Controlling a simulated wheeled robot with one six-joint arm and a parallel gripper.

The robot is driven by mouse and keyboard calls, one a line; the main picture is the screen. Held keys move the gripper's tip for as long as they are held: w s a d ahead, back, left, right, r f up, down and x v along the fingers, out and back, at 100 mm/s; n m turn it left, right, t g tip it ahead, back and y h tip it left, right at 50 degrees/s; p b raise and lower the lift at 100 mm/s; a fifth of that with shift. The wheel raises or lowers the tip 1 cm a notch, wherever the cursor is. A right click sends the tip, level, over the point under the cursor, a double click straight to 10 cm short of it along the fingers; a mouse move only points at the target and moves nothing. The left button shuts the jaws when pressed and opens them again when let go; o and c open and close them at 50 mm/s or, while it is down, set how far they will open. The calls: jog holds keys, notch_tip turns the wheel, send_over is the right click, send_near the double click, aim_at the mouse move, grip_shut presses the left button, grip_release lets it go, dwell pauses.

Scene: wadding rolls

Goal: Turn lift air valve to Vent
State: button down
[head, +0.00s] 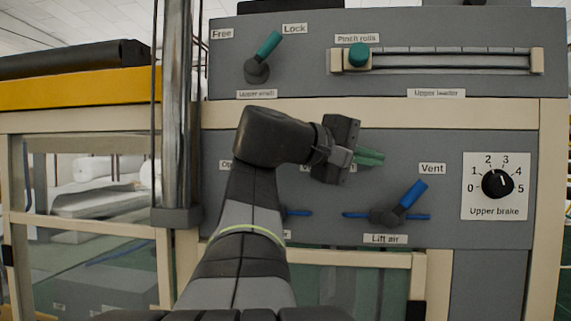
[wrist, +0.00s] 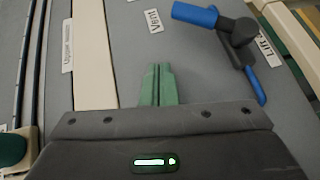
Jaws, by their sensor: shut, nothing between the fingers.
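The lift air valve (head: 388,215) is on the grey panel, above its "Lift air" label (head: 385,239). Its blue handle (head: 413,194) tilts up and right, toward the "Vent" label (head: 432,169). Blue pipe ends show to each side of the valve. In the wrist view, the blue handle (wrist: 195,14) points toward the "Vent" label (wrist: 153,21), with the dark hub (wrist: 238,32) to its right. My gripper (head: 372,157) has green fingers, shut and empty, up and left of the handle. In the wrist view, the fingertips (wrist: 157,68) are apart from the valve.
The upper brake dial (head: 497,184) is right of the valve. Above are a teal-handled lever (head: 268,46) and the pinch rolls slider (head: 358,55) on its rail. My arm partly covers another blue valve (head: 298,213) at left. The panel around the handle is clear.

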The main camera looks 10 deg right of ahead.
jog(key=s+a+r, duration=0.3)
jog(key=a+r, duration=0.1)
jog(key=a, duration=0.1)
jog(key=shift+s+a+r+b, duration=0.2)
jog(key=shift+s+r+b, duration=0.1)
jog(key=shift+b, duration=0.1)
jog(key=shift+d+f, duration=0.1)
jog(key=shift+f, duration=0.05)
send_over(391, 212)
jog(key=f, duration=0.6)
jog(key=shift+s+f, duration=0.15)
jog(key=shift+s, duration=0.05)
jog(key=shift+w+a, duration=0.1)
jog(key=shift+a, duration=0.4)
jog(key=shift+d, duration=0.15)
